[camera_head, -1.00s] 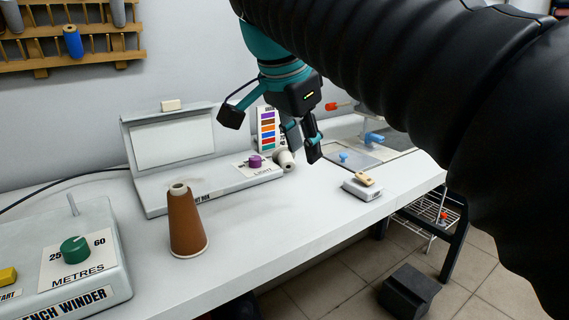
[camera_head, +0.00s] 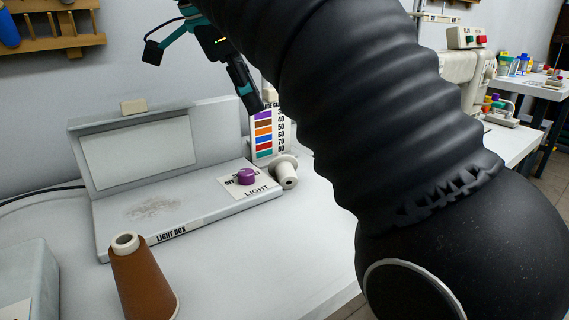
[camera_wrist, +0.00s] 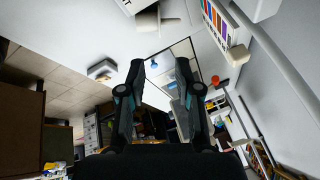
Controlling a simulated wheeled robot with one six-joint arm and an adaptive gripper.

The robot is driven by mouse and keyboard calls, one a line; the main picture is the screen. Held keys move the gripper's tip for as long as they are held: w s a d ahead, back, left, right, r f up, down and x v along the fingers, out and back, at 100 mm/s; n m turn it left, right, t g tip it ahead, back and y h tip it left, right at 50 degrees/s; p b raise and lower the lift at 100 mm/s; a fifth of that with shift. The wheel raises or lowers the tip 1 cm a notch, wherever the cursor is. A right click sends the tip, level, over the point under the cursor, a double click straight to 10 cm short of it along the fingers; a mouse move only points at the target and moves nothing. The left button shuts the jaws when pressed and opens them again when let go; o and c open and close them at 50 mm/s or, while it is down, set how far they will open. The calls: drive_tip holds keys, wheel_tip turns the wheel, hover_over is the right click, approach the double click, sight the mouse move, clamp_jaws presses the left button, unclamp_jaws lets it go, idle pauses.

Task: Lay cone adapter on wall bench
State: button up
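A pale grey-white cone adapter (camera_head: 287,176) with a wide flange lies on its side on the white wall bench (camera_head: 225,262), at the right end of the light box. In the wrist view the cone adapter (camera_wrist: 153,19) shows near the top edge, beyond my fingertips. My gripper (camera_head: 243,90) is up above the back of the bench, higher than the adapter and apart from it. The wrist view shows my gripper (camera_wrist: 160,72) with its two fingers spread and nothing between them.
The light box (camera_head: 150,215) with a purple knob (camera_head: 246,176) stands against the wall. A colour card (camera_head: 264,135) stands behind the adapter. A brown cone (camera_head: 142,283) stands at the front left. Bare bench lies between the cone and my arm. A small pale block (camera_wrist: 102,69) sits near the bench edge.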

drive_tip(key=b, duration=0.3)
hover_over(284, 156)
drive_tip(key=s+a, duration=0.2)
drive_tip(key=a, duration=0.1)
wheel_tip(284, 156, down, 7)
drive_tip(key=shift+s+d+f, duration=0.1)
drive_tip(key=shift+d+f, duration=0.05)
drive_tip(key=shift+d+b+x, duration=0.2)
drive_tip(key=shift+b+x, duration=0.55)
drive_tip(key=shift+x, duration=1.85)
clamp_jaws()
